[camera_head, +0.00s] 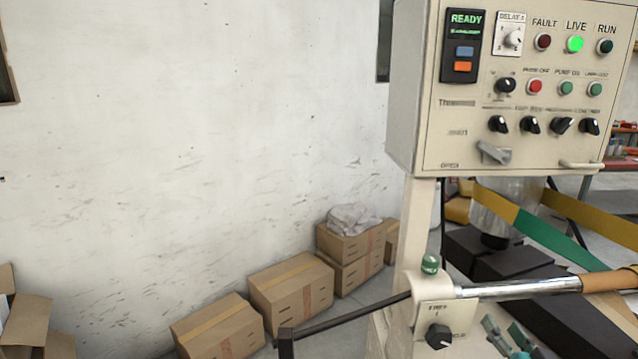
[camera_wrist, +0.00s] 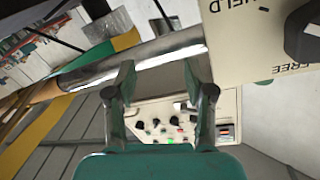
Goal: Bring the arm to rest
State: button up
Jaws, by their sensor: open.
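My gripper (camera_wrist: 158,85) shows in the wrist view with its two dark fingers apart and nothing between them. Its teal body fills the bottom of that view. In the head view, teal and grey parts at the lower right edge, beside the small knob panel (camera_head: 424,318), look like my gripper (camera_head: 503,334); most of the arm is out of view. A bright metal shaft (camera_wrist: 150,68) passes behind the fingers in the wrist view; I cannot tell whether they touch it. The small panel with a black knob (camera_wrist: 303,40) fills that view's upper right, upside down, lettered FREE.
A cream control cabinet (camera_head: 470,150) with a READY display and a lit green LIVE lamp stands at upper right. The shaft (camera_head: 515,289) runs right to a brown roll. A dark bar (camera_head: 345,322) sticks out left. Cardboard boxes (camera_head: 290,285) line the white wall.

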jog(key=s+a+f+g, duration=0.1)
jog(key=s+a+f, duration=0.4)
jog(key=s+f, duration=0.45)
jog(key=s+a+f+g, duration=0.1)
jog(key=s+a+f, duration=0.5)
jog(key=s+f, duration=0.3)
jog(key=s+a+r+n, duration=0.1)
jog(key=s+a+n, duration=0.1)
jog(key=s, duration=1.1)
jog(key=s+a+n+y, duration=0.1)
jog(key=s+a+n, duration=0.2)
jog(key=s, duration=0.9)
jog(key=shift+s+a+r+g+y, duration=0.3)
jog(key=shift+s+a+r+g, duration=0.1)
jog(key=shift+a, duration=0.25)
